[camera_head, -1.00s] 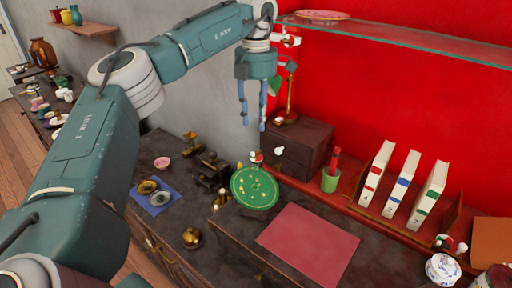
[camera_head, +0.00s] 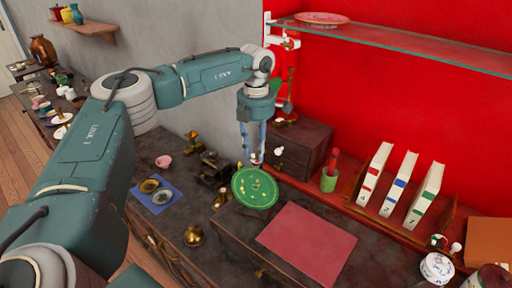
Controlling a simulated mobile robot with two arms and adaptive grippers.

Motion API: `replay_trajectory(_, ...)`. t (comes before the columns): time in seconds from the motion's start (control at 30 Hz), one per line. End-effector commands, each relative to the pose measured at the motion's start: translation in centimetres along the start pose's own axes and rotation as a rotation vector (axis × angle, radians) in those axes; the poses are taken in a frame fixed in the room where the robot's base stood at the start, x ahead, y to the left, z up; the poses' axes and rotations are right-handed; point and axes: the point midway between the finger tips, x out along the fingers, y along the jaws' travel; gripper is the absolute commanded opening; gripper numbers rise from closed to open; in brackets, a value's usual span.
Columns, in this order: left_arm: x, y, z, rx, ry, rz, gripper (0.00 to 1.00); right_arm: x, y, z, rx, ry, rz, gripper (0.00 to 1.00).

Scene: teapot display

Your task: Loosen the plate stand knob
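A green plate (camera_head: 255,188) with small light decorations leans upright on the dark counter, in front of the small dark drawer box. A small white and red knob-like piece (camera_head: 254,158) shows just behind the plate's top edge; most of the stand is hidden by the plate. My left gripper (camera_head: 253,157) points down with its two bluish fingers just above and behind the plate's top edge. The fingers look apart, with the small piece near or between the tips. I cannot tell whether they touch it. My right gripper is not in view.
A dark drawer box (camera_head: 303,150) with a white knob stands right of the gripper. A green cup (camera_head: 328,180) and several white books (camera_head: 400,186) stand farther right. A glass shelf (camera_head: 400,45) is above. A red mat (camera_head: 306,243) lies in front; dark ornaments (camera_head: 212,168) stand left.

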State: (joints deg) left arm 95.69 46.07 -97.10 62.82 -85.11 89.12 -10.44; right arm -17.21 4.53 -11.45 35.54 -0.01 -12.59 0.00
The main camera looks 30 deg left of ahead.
Motion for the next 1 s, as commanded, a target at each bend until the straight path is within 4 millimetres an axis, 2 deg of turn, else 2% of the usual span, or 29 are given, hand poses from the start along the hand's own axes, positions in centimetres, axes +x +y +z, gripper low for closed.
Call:
replay_trajectory(0.03, -0.01, 0.01, -0.01, 0.000, 0.000, 0.000, 0.18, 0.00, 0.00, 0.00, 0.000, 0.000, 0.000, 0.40)
replay_trajectory(0.13, -0.02, 0.01, -0.01, 0.000, 0.000, 0.000, 0.00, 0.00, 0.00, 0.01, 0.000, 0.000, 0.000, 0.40)
replay_trajectory(0.63, -0.01, 0.03, -0.01, -0.046, 0.000, 0.000, 0.00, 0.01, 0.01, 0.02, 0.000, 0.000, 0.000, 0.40)
replay_trajectory(1.0, 0.00, 0.00, -0.09, -0.308, 0.000, -0.001, 0.00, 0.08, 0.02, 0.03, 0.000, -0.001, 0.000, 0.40)
